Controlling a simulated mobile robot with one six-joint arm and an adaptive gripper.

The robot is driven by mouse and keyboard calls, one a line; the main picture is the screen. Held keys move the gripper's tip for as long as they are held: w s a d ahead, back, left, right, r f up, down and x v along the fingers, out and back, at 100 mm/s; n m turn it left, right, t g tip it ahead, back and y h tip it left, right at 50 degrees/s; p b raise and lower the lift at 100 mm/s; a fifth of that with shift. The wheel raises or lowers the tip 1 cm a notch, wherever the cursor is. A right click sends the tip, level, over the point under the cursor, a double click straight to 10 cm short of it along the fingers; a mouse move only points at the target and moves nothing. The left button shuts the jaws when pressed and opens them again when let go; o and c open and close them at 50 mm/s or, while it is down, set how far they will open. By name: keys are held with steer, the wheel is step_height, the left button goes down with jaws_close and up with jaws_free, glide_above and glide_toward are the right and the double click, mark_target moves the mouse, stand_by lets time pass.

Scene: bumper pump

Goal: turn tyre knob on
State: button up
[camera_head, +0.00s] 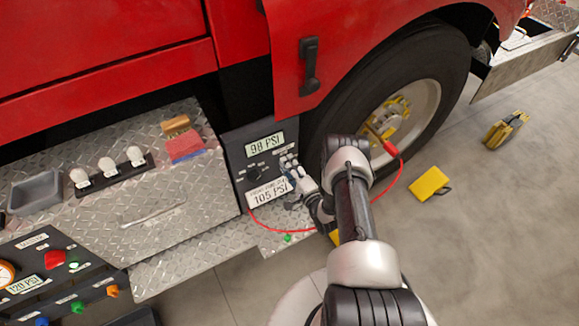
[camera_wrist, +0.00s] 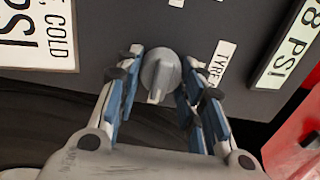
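The tyre knob (camera_wrist: 161,74) is a round grey dial with a raised pointer bar on the dark panel (camera_wrist: 255,105). A small label, partly covered and reading "TYRE", is just right of it in the wrist view. My gripper (camera_wrist: 161,60) is open, with one blue-padded finger on each side of the knob. Small gaps seem to show between fingers and knob; I cannot tell about contact deeper in.
The readouts show 98 PSI (camera_head: 265,144) and 105 PSI (camera_head: 270,192). A red hose (camera_head: 398,181) runs from the panel area to the wheel (camera_head: 402,110). A yellow block (camera_head: 428,184) lies on the floor to the right. A diamond-plate step (camera_head: 165,190) is to the left.

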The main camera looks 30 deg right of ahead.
steer(key=o, duration=0.4)
steer(key=s, duration=1.2)
steer(key=shift+d, duration=0.2)
